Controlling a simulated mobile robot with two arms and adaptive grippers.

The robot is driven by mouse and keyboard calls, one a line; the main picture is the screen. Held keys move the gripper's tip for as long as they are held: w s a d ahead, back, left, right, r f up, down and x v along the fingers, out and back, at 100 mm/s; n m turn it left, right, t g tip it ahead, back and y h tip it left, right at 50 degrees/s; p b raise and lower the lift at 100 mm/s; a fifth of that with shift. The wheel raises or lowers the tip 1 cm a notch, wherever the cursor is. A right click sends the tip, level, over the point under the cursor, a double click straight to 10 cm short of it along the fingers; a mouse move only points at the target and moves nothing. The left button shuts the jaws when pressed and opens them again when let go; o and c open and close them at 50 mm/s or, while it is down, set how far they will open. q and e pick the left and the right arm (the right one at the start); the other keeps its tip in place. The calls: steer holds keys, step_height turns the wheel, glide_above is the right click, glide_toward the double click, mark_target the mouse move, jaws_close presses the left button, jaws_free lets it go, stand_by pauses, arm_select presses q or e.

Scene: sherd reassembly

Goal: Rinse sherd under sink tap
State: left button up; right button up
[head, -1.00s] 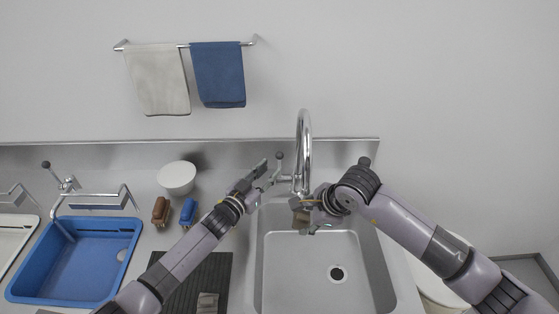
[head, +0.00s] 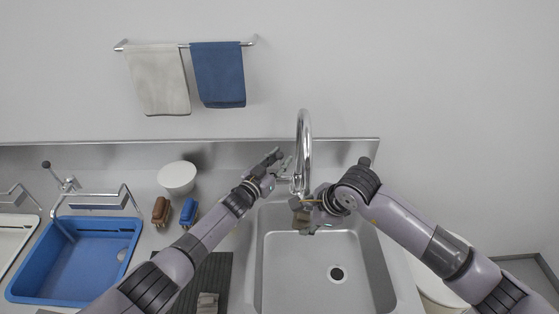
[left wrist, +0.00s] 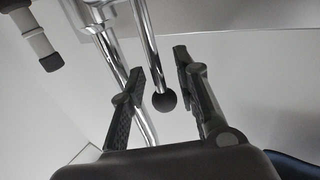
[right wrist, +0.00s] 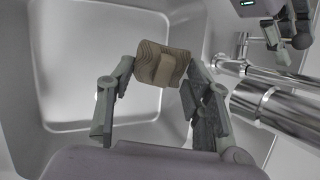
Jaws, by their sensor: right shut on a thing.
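The sherd (right wrist: 162,66), a brown ridged piece, is held between the fingertips of my right gripper (right wrist: 160,78). In the head view the sherd (head: 302,217) is above the back of the steel sink (head: 262,270), close to the chrome tap (head: 304,130). My left gripper (head: 273,160) is beside the tap at its left. In the left wrist view its fingers are open, with the black ball knob (left wrist: 165,101) of the tap lever between them and a gap on both sides. No water shows at the tap.
A black ribbed mat (head: 212,270) left of the sink bears another sherd (head: 207,303). Brown (head: 160,211) and blue brushes (head: 188,212), a white bowl (head: 177,178) and a blue basin (head: 75,260) stand further left. The sink floor is clear.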

arm_select(q)
steer(key=shift+c, duration=0.4)
jaws_close()
